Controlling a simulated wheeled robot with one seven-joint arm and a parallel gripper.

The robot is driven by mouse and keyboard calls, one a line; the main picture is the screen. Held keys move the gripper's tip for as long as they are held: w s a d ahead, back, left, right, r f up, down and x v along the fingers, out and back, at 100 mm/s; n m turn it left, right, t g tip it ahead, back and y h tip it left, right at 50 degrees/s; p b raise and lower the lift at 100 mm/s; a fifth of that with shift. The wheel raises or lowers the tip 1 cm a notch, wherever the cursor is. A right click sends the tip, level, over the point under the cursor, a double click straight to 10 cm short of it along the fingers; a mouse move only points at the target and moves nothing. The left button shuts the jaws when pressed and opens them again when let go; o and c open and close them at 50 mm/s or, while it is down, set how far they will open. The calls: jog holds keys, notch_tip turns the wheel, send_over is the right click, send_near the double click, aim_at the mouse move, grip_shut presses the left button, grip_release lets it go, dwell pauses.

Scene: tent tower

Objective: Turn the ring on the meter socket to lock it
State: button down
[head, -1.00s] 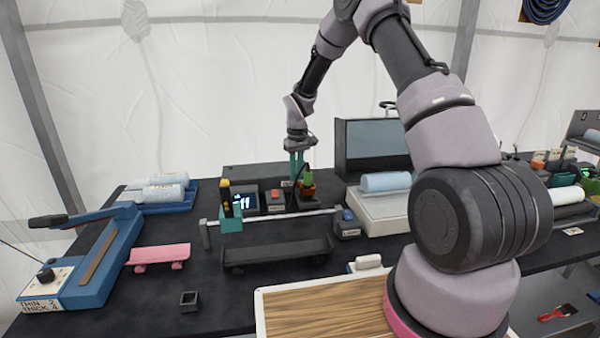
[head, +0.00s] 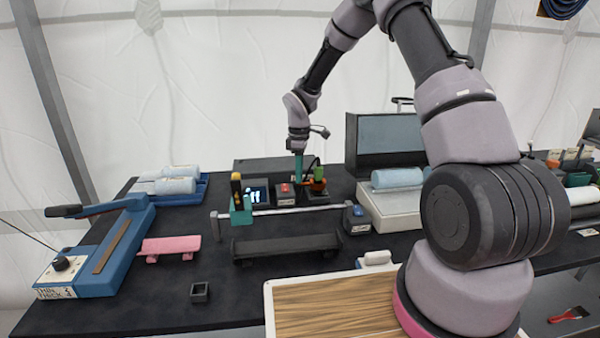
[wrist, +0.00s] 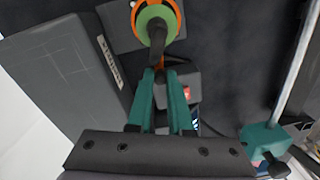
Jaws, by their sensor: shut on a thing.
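The meter socket (wrist: 122,38) is a dark block, at the top of the wrist view. On it is an orange ring (wrist: 136,14) around a green disc (wrist: 147,36), with a dark stem rising from the middle. In the head view, the orange ring (head: 319,184) shows just right of my gripper (head: 299,178). In the wrist view, the teal fingers of my gripper (wrist: 160,73) point down and are shut on an orange tab of the ring, at the ring's near side. The fingertips hide most of the tab.
A box with a red button (head: 286,188) and a lit display (head: 257,191) stand left of the socket. A metal rail with a teal slider (head: 241,214) runs in front. A scale with a blue roll (head: 398,178) stands to the right.

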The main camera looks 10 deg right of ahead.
jog(key=shift+s+n, duration=0.5)
jog(key=shift+n, duration=0.4)
jog(key=c, duration=1.1)
grip_release()
notch_tip(320, 180, up, 11)
jog(key=shift+w, duration=0.15)
jog(key=shift+f, duration=0.1)
